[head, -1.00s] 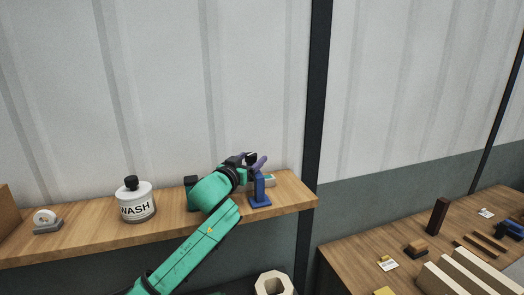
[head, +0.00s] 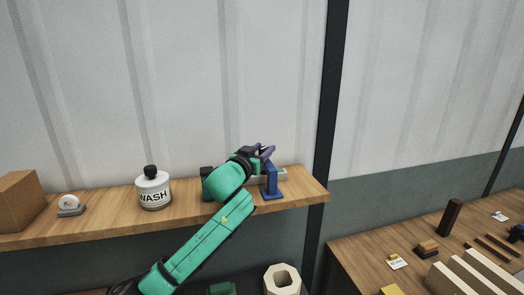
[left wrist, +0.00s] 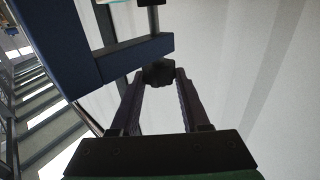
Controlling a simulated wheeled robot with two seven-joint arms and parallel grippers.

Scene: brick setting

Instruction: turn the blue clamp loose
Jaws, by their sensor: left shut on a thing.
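The blue clamp (head: 271,181) stands upright near the right end of the wooden shelf. My left gripper (head: 266,151) is at the clamp's top, reaching in from the left. In the left wrist view, my left gripper (left wrist: 161,76) is shut on a small black knob (left wrist: 158,73), with one finger on each side of it. The clamp's blue body (left wrist: 50,50) fills the upper left of that view, and its blue bar runs toward the knob. In the head view the fingers and wrist largely hide the knob. My right gripper is not in view.
The shelf (head: 110,217) also holds a white WASH bottle (head: 153,189), a small grey-and-white dispenser (head: 70,206) and a brown box (head: 20,202). A dark item (head: 207,182) is partly behind my arm. A black post (head: 328,120) rises just right of the shelf.

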